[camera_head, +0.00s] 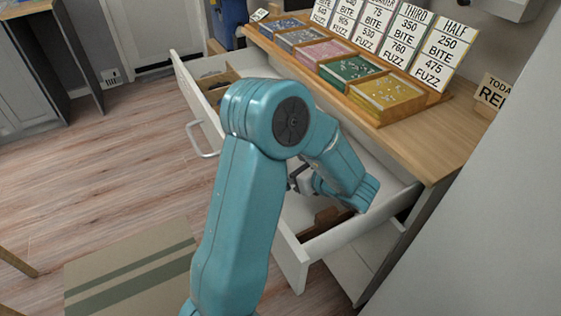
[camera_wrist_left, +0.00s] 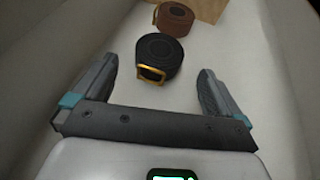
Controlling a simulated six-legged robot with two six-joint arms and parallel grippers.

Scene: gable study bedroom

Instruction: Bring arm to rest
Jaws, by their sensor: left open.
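My left arm (camera_head: 240,220), teal, comes up from the bottom and bends down into an open white drawer (camera_head: 335,241). My left gripper (camera_head: 300,178) is partly hidden by the arm in the head view. In the left wrist view the gripper (camera_wrist_left: 158,68) is open, its two grey fingers wide apart with nothing held. Just beyond the fingertips a rolled black belt (camera_wrist_left: 160,52) with a gold buckle lies on the drawer floor. A rolled brown belt (camera_wrist_left: 176,20) lies behind it. My right gripper is not in view.
The wooden counter (camera_head: 425,140) above the drawer holds a wooden rack with several coloured boxes, such as a yellow one (camera_head: 387,93), and upright price cards (camera_head: 445,52). The drawer handle (camera_head: 203,150) sticks out leftward. A striped rug (camera_head: 130,270) lies on the open floor at left.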

